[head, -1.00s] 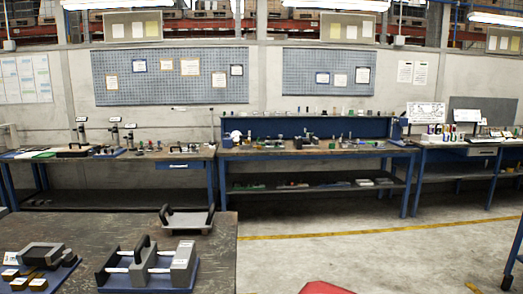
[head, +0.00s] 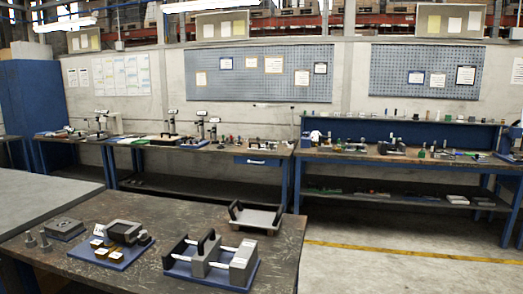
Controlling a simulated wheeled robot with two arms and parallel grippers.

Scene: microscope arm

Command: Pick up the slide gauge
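Neither of my grippers is in view. I cannot tell for sure which thing is the slide gauge. On the near dark table stands a fixture of grey blocks (head: 243,263) on white rods, with a black handle, on a blue base plate (head: 203,283). Behind it lies a grey tray with two black upright handles (head: 257,217). Small tools on the far benches are too small to tell apart.
The near table (head: 150,212) also holds a grey device on a blue plate (head: 112,256), a grey block (head: 64,230) and small pegs (head: 44,243). Far workbenches (head: 393,160) line the wall. The floor (head: 350,267) at the right is clear.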

